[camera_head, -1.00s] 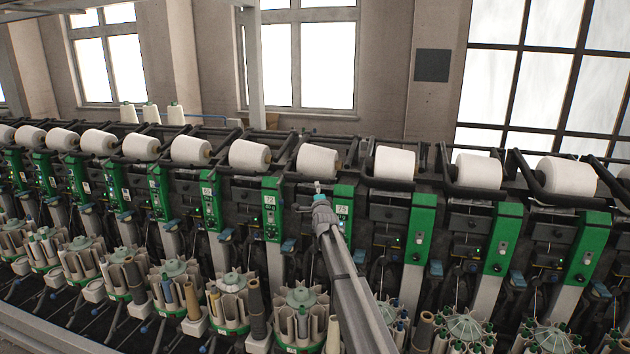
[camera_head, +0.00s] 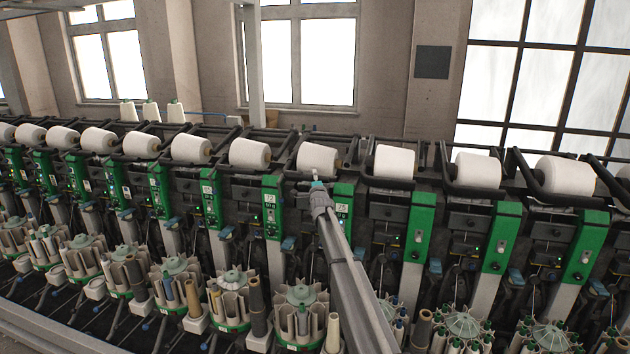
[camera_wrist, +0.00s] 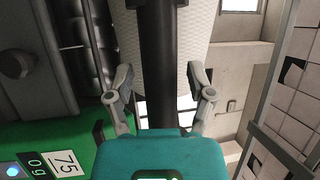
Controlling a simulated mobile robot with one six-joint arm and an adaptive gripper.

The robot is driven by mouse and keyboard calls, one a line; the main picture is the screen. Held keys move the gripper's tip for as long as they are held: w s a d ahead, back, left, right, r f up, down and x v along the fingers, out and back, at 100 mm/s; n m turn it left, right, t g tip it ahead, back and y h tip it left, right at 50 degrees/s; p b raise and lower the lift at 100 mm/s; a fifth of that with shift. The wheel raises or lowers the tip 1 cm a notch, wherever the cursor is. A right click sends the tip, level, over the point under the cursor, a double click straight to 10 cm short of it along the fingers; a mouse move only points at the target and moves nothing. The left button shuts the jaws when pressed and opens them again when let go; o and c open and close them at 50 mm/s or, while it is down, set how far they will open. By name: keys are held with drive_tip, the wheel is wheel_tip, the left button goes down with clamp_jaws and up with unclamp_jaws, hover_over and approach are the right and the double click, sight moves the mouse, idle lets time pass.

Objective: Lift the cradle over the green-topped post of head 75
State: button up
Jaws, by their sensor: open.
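The post of head 75 (camera_head: 343,204) is green-topped, with a white label 75, right beside my gripper (camera_head: 317,184). In the wrist view its green face and label 75 (camera_wrist: 66,163) fill the lower left. The cradle of head 75 shows as a thick black bar (camera_wrist: 158,50) running up the wrist view in front of the white yarn package (camera_wrist: 196,30). My gripper (camera_wrist: 160,82) is open, with one finger on each side of the bar and gaps between. In the head view the package (camera_head: 318,159) lies just above my gripper, which partly hides the cradle.
Neighbouring heads stand close on both sides, with green posts such as head 73 (camera_head: 271,208) and white packages such as the one to the right (camera_head: 395,162). Bobbin magazines (camera_head: 301,297) line the front below. A grey housing (camera_wrist: 35,65) stands left in the wrist view.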

clamp_jaws()
drive_tip(key=shift+r, duration=0.1)
drive_tip(key=r+p, duration=0.5)
drive_tip(key=s+r+p, duration=0.1)
drive_tip(key=r+p, duration=0.2)
drive_tip(key=shift+a, duration=0.2)
idle(0.3)
unclamp_jaws()
drive_tip(key=shift+f, duration=0.1)
idle(0.4)
